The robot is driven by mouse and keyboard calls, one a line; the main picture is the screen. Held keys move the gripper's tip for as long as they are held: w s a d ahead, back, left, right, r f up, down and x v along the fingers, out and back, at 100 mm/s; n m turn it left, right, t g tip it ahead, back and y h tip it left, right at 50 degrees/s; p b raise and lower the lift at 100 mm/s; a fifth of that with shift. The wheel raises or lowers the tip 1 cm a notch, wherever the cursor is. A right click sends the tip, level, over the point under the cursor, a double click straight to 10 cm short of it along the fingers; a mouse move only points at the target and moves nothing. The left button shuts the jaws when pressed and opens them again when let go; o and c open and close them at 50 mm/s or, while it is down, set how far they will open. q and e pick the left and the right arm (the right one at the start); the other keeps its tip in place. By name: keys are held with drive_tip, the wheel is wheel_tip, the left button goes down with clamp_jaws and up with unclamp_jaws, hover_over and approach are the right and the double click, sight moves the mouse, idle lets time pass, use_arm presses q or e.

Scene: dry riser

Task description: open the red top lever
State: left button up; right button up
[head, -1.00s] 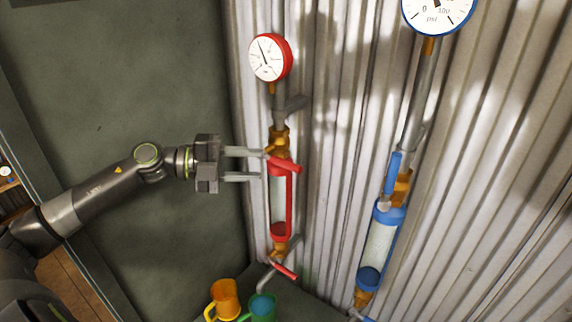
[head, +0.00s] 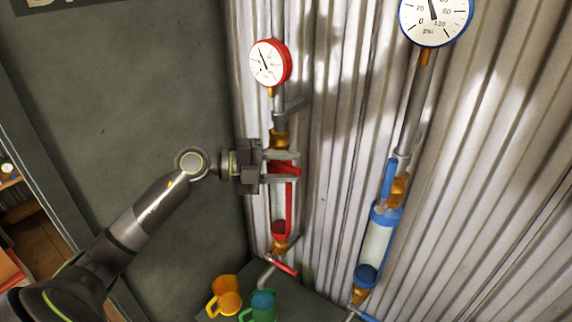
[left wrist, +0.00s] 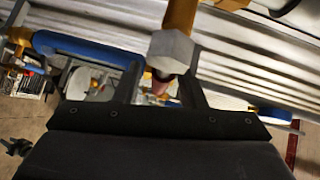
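The red top lever (head: 285,169) is on the orange valve at the top of the red-framed sight tube (head: 282,205), on the corrugated wall. It points to the right and slightly down. My left gripper (head: 283,167) has come in from the left, with one finger above the lever and one below. The fingers look apart, with the lever between them; contact is unclear. In the left wrist view, the open fingers (left wrist: 163,90) stand either side of a grey hex nut (left wrist: 170,50) and a small dull-red piece (left wrist: 162,86). My right gripper is not in view.
A red gauge (head: 270,63) is above, and a red bottom lever (head: 284,267) is below. A blue sight tube (head: 378,245) with a blue lever (head: 389,178) and blue gauge (head: 436,18) stands right. Yellow (head: 227,295) and green (head: 262,305) mugs sit below.

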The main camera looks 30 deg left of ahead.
use_arm(q)
clamp_jaws()
